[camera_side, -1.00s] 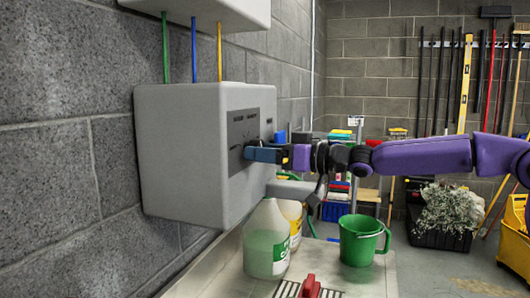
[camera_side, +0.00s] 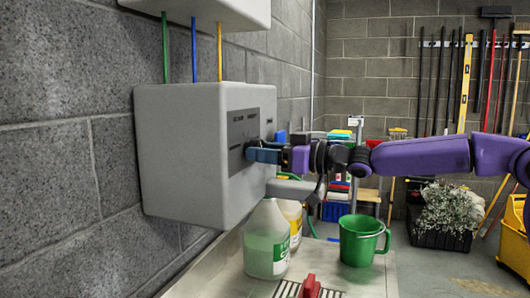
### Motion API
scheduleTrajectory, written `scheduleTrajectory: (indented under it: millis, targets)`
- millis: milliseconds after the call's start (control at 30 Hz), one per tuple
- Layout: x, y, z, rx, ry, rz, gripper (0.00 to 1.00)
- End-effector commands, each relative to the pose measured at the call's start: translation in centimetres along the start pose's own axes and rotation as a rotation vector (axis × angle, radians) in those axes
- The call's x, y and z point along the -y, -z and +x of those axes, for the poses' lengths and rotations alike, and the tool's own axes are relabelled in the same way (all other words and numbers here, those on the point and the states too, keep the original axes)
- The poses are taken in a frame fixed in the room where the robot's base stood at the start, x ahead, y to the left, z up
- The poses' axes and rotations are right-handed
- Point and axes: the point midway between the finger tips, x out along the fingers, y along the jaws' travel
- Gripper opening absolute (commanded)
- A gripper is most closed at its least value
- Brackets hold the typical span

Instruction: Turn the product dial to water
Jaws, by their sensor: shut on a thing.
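A grey dispenser box (camera_side: 180,150) hangs on the block wall. It has a dark control panel (camera_side: 243,127) on its right-hand face. My gripper (camera_side: 256,153) is at the lower part of this panel, shut on the product dial. The dial itself is hidden behind the fingers, so I cannot tell which product it points to. The marks on the panel are too small to read.
Green, blue and yellow tubes (camera_side: 193,50) run up from the box. A red handle (camera_side: 311,285) is at the front. Brooms hang on the back wall.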

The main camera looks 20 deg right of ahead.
Motion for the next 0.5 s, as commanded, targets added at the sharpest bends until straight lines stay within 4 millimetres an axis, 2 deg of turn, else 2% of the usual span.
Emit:
scheduleTrajectory:
  millis: [500]
  targets:
    - [-0.20,-0.08,0.00,-0.032,0.002,-0.423,0.18]
